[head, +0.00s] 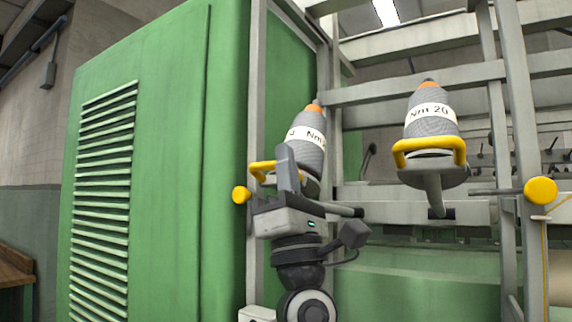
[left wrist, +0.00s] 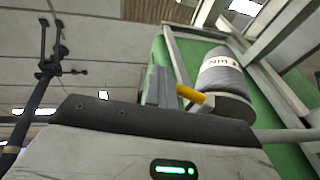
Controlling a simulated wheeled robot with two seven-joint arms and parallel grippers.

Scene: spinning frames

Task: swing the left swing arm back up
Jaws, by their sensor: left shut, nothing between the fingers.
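The left swing arm carries a grey yarn cone (head: 309,140) with an orange tip and a white label. Its yellow handle (head: 262,167) is at the cone's foot, partly hidden by my gripper. My left gripper (head: 287,160) is shut and empty, fingers pointing up, in front of the handle and cone. In the left wrist view the fingers (left wrist: 159,86) stand just left of the yellow handle (left wrist: 192,95), with the cone (left wrist: 222,77) and its grey plate (left wrist: 233,105) behind. I cannot tell whether the fingers touch the handle. My right gripper is not in view.
A second swing arm with a yellow handle (head: 430,148) and a cone (head: 430,112) stands to the right. Yellow knobs sit at the left post (head: 241,194) and right post (head: 541,190). A green louvred cabinet (head: 160,170) fills the left. Grey frame bars (head: 420,85) cross behind.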

